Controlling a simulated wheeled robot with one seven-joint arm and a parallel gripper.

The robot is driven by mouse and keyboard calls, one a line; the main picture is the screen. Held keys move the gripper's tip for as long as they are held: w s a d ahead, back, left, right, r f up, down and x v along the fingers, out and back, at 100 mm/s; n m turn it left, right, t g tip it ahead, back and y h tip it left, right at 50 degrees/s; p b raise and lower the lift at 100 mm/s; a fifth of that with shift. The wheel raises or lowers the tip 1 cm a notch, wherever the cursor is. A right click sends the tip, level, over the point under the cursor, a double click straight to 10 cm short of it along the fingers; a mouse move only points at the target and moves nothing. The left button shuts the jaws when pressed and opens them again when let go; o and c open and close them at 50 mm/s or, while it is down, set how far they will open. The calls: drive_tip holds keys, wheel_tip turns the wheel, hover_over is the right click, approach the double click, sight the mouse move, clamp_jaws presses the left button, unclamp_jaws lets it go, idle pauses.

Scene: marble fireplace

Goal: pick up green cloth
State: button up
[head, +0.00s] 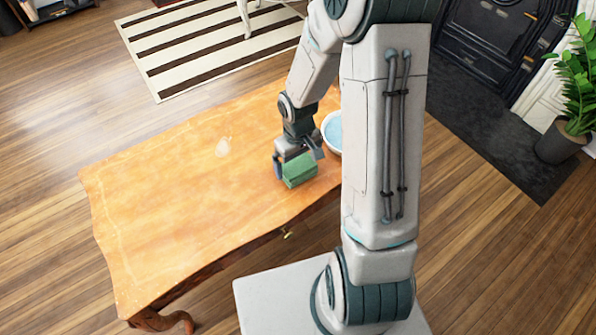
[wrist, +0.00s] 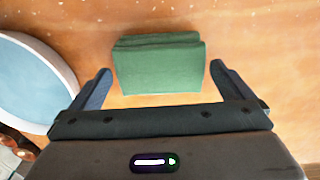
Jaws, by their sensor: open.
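The green cloth (head: 299,170) is a folded block lying on the wooden table near its front edge. In the wrist view the green cloth (wrist: 159,64) sits ahead of and between the two fingers, with table surface showing on both sides. My gripper (head: 298,163) is over the cloth in the head view. In the wrist view my gripper (wrist: 160,82) is open, and the fingers do not appear to touch the cloth. My gripper hides part of the cloth in the head view.
A white bowl with a blue inside (head: 333,131) stands close to the right of the cloth, partly hidden by my arm; the wrist view shows the bowl (wrist: 35,85) at left. The table's left side is clear.

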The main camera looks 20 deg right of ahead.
wheel_tip(320, 180, down, 3)
drive_tip(key=shift+r+b, duration=0.15)
drive_tip(key=shift+b, duration=0.15)
drive_tip(key=c, duration=0.7)
drive_tip(key=shift+r, duration=0.1)
wheel_tip(320, 180, up, 4)
drive_tip(key=shift+w+r+p, duration=0.1)
drive_tip(key=shift+p, duration=1)
drive_tip(key=w+d+r+p, duration=0.3)
drive_tip(key=w+d+r, duration=0.3)
drive_tip(key=d, duration=0.3)
drive_tip(key=shift+w+r, duration=0.4)
drive_tip(key=shift+w, duration=0.25)
drive_tip(key=shift+o, duration=0.4)
